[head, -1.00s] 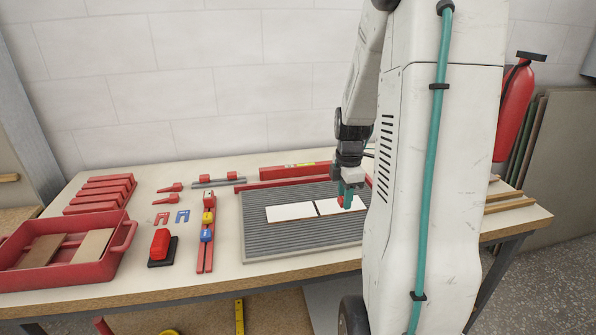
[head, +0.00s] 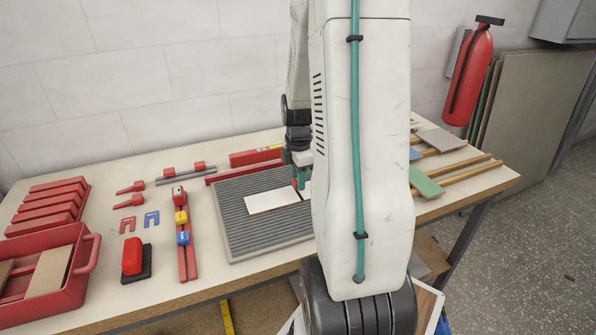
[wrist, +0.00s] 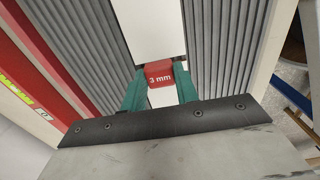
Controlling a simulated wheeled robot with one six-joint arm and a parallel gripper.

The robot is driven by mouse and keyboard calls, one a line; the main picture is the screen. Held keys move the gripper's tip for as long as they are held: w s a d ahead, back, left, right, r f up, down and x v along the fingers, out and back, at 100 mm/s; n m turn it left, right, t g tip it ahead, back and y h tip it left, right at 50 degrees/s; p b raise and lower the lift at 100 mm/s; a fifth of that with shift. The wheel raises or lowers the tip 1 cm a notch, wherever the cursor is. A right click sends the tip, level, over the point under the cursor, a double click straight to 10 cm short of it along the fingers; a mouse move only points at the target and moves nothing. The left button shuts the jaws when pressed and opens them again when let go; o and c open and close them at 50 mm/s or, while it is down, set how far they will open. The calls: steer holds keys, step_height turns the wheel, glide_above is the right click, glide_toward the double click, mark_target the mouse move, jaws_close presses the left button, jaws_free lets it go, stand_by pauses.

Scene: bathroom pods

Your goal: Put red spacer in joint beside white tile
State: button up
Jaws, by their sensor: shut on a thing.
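My gripper (wrist: 160,90) is shut on a red spacer marked "3 mm" (wrist: 158,73), with a teal finger on each side of it. A white tile (wrist: 148,30) shows beyond the spacer, and more white surface shows between the fingers. In the head view the white tile (head: 270,200) lies on a grey ribbed board (head: 262,244). My gripper (head: 300,175) is above the tile's right end, near the dark joint. My arm hides most of the second tile. I cannot tell whether the spacer touches the tiles or sits above the joint.
Left of the board are a red rail with yellow and blue blocks (head: 188,262), a red-and-black block (head: 133,259) and a red tray (head: 75,292). A red level (head: 255,156) lies behind. Wooden strips (head: 460,178) with sample boards lie at the right.

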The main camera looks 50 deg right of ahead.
steer(key=shift+f, duration=1.1)
stand_by(1.7)
steer(key=o, duration=1.4)
steer(key=shift+c, duration=0.2)
steer(key=shift+r, duration=3)
steer(key=shift+s, duration=0.1)
